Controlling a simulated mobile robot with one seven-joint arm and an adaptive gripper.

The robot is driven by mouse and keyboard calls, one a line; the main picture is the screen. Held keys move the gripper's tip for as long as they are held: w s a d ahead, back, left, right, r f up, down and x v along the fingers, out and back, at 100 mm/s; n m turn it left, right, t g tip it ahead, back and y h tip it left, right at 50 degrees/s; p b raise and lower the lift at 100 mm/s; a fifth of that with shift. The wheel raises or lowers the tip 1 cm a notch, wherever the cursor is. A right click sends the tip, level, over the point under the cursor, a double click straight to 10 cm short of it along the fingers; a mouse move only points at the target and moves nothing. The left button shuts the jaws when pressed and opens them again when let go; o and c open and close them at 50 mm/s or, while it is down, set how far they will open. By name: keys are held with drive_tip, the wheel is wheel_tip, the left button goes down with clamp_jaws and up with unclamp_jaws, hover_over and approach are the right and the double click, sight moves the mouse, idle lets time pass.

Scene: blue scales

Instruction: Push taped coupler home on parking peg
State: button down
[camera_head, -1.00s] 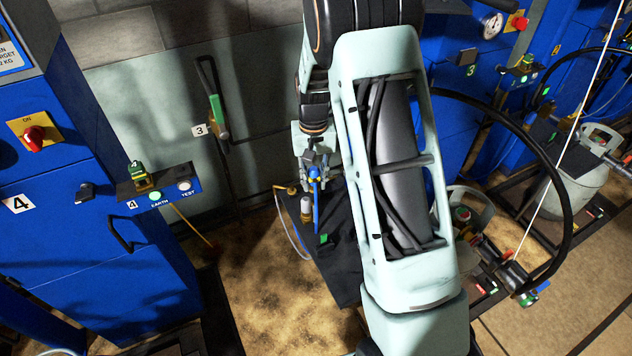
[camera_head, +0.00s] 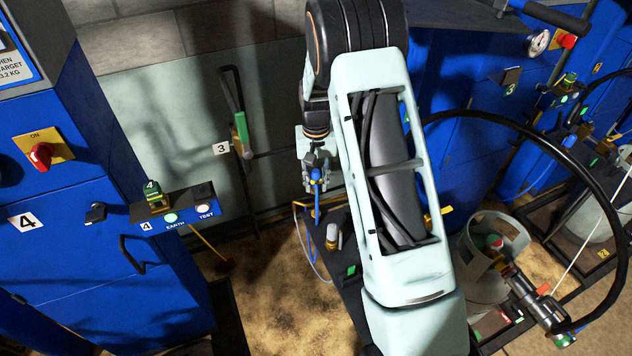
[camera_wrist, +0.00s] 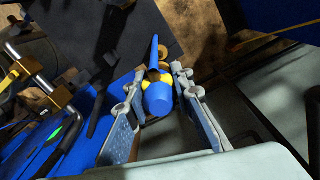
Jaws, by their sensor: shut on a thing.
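My gripper (camera_head: 317,164) hangs below my arm in front of the pale wall panel, shut on a small blue-and-yellow piece (camera_head: 317,178). In the wrist view my gripper's fingers (camera_wrist: 159,82) stand on both sides of this piece; its blue round end (camera_wrist: 158,99) faces the camera, with yellow lobes and a narrow blue part beyond. I cannot tell whether it is the taped coupler; no tape is clear. A short upright brass-and-pale fitting (camera_head: 333,237) stands on the dark platform below, apart from the gripper. No parking peg can be made out for certain.
A blue cabinet marked 4 (camera_head: 70,235) with a small shelf (camera_head: 175,215) stands at left. A green-handled lever (camera_head: 240,130) is on the wall panel. At right, a grey gas cylinder (camera_head: 485,285) with a dark coupler and black hose (camera_head: 612,215) takes up room.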

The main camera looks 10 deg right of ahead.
drive_tip(key=shift+f+b, duration=2.2)
drive_tip(key=shift+f, duration=0.75)
drive_tip(key=shift+f+b, duration=1.75)
drive_tip(key=shift+f, duration=0.3)
drive_tip(key=c, duration=1.6)
unclamp_jaws()
drive_tip(key=shift+r, duration=0.1)
wheel_tip(320, 180, up, 12)
